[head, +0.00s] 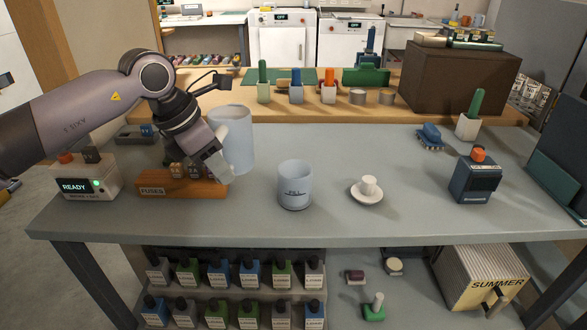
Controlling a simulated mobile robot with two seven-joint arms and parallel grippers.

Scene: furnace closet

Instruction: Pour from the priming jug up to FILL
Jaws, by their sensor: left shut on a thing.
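The priming jug (237,137) is a large pale-blue jug, upright behind my left gripper, near the left of the grey bench. My left gripper (222,168) is shut on the jug at its near left side; the fingers and wrist hide that part and the grip point. I cannot tell whether the jug's base touches the bench. A pale-blue cup (294,187) stands upright to the right of the jug, apart from it. It has a dark line and small lettering on its front. Its contents cannot be made out. My right gripper is out of view.
A wooden fuse block (180,187) lies below my left wrist, beside a white box reading READY (83,184). A white knob on a saucer (367,190) is right of the cup. A dark device (475,178) stands farther right. Bench between these is clear.

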